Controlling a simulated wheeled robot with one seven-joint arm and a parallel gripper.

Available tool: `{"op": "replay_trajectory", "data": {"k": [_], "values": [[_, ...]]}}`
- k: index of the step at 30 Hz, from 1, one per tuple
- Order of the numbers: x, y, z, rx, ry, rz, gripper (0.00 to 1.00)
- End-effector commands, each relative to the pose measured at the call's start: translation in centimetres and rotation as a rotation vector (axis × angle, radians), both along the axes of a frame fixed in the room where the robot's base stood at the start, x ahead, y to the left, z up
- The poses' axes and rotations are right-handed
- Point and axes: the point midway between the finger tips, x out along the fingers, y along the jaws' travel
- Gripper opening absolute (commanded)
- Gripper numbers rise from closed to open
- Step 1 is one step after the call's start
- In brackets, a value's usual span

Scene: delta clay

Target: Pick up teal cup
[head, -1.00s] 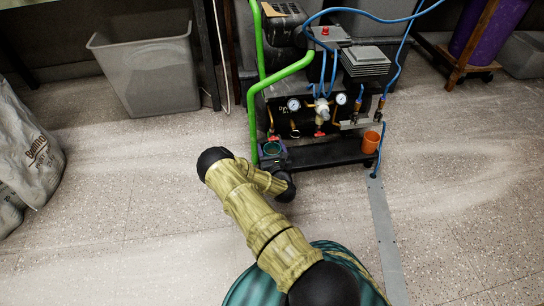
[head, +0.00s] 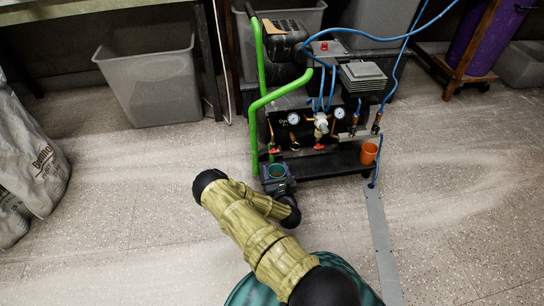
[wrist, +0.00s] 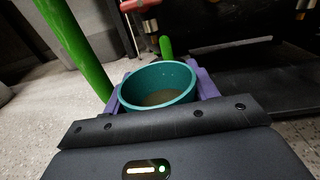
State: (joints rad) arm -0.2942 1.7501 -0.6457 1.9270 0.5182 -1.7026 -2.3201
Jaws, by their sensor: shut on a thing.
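The teal cup (wrist: 158,84) is between the purple fingers of my gripper (wrist: 158,90) in the wrist view. The fingers press on its left and right sides, and its open rim faces up, with a brownish inside.
A compressor cart (head: 310,120) with a green handle (head: 265,100), gauges and blue hoses stands right behind the cup. An orange cup (head: 369,153) stands at the shelf's right end. A grey bin (head: 150,82) and white sacks (head: 35,150) are at left.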

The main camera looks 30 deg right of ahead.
Motion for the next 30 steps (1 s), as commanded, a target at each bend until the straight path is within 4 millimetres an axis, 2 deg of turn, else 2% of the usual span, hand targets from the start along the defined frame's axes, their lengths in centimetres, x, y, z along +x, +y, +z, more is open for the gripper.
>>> {"op": "replay_trajectory", "data": {"k": [1, 6, 12, 18, 30], "values": [[-1.6, 0.4, 0.3, -0.001, 0.008, 0.000, 0.32], [-6.1, 1.4, 0.3, -0.002, 0.007, 0.001, 0.32], [-9.9, 2.3, 0.1, 0.001, 0.003, 0.001, 0.32], [-11.2, 2.6, 0.0, 0.000, -0.001, 0.001, 0.32], [-11.2, 2.6, 0.0, 0.001, -0.001, 0.000, 0.32]]}}
